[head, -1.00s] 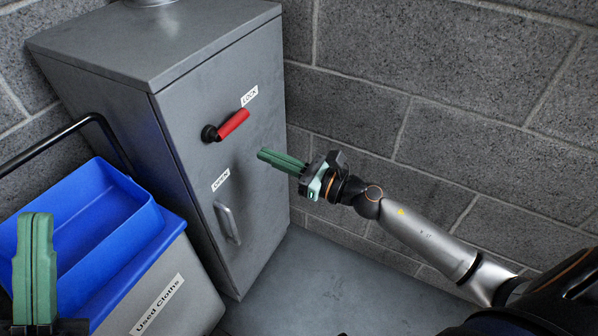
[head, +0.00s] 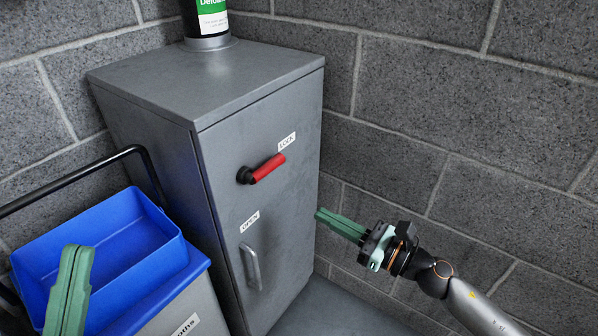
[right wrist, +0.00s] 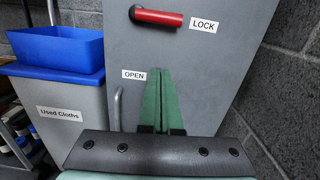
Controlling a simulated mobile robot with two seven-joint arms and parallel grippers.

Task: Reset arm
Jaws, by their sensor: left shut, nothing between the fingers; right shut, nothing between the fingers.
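My right gripper (head: 318,214) comes in from the right, its green fingers shut and empty. It is beside the right edge of the grey cabinet (head: 230,210) in the head view. In the right wrist view the shut fingers (right wrist: 160,74) point at the cabinet door, below the red lever and right of the OPEN label. My left gripper (head: 76,255) shows at the lower left with its green fingers together and empty, in front of the blue tray. The cabinet's red lever (head: 268,167) points toward the LOCK label (head: 287,142). The door appears shut.
A blue tray (head: 183,243) sits on the used-cloths bin left of the cabinet, with a black cart handle (head: 70,178) behind. A labelled bottle (head: 210,18) stands on the cabinet top. Block walls close in behind and right. Grey floor shows at the cabinet's lower right.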

